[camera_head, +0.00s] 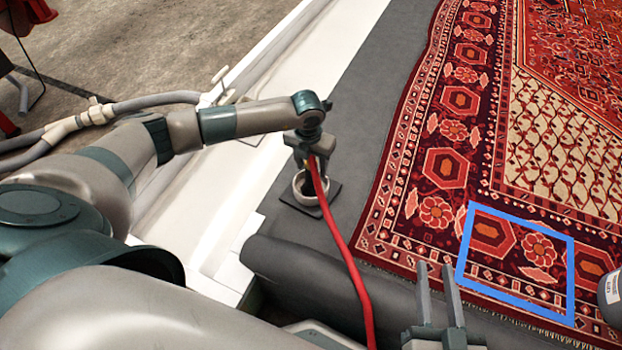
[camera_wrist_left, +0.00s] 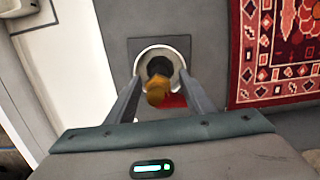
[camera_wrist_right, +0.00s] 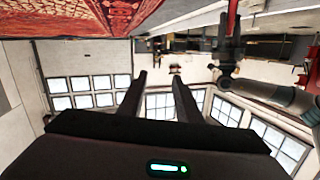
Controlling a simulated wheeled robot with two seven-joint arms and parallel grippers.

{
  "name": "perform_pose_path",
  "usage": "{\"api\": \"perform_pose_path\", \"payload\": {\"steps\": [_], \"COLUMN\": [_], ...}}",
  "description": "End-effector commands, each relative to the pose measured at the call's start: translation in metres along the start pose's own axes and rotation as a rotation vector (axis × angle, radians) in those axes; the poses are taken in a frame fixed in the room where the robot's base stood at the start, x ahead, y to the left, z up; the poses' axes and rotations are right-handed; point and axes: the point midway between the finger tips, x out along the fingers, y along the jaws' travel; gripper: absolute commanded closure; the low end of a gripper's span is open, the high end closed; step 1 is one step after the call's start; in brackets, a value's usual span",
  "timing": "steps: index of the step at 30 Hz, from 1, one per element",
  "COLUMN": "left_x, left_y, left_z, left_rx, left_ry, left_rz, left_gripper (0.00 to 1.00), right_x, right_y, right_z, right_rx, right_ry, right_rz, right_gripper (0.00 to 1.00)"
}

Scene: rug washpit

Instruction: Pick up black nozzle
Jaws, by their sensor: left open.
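The black nozzle (camera_wrist_left: 160,66) stands in a pale round holder (camera_wrist_left: 143,58) on a dark square plate, seen from above in the left wrist view. A brass-coloured fitting (camera_wrist_left: 157,91) sits at its near end, with a red hose (camera_head: 345,262) leading off. My left gripper (camera_wrist_left: 160,79) is open, with its fingers on either side of the nozzle and fitting; I cannot tell whether they touch. In the head view my left gripper (camera_head: 311,166) is above the holder (camera_head: 303,190) and hides most of the nozzle. My right gripper (camera_head: 434,267) is open and empty near the rug's front edge.
A patterned red rug (camera_head: 560,150) lies to the right, with a blue square frame (camera_head: 515,222) on it. A grey roll (camera_head: 330,283) lies in front of the holder. A grey container (camera_head: 611,297) is at the right edge. A white channel (camera_head: 300,85) runs behind the left arm.

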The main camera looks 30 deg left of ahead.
Motion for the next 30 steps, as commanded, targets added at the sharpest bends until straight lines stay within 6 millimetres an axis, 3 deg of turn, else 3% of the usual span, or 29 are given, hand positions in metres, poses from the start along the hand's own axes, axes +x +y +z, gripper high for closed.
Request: {"api": "perform_pose_path", "payload": {"steps": [10,26,30], "left_x": [0.040,0.042,0.042], "left_y": [0.002,0.002,0.002], "left_z": [0.000,0.000,0.000], "left_rx": [0.000,0.000,0.000], "left_ry": [0.001,0.000,0.000], "left_rz": [0.000,0.000,0.000], "left_gripper": [0.52,0.52,0.83], "right_x": [-0.002,-0.003,-0.003], "right_y": [-0.009,-0.010,-0.011], "right_z": [-0.027,-0.031,-0.031], "right_rx": [-0.012,-0.012,-0.011], "right_ry": [0.162,0.176,0.176], "right_rz": [-0.017,-0.018,-0.018], "right_gripper": [0.69,0.69,0.69]}}
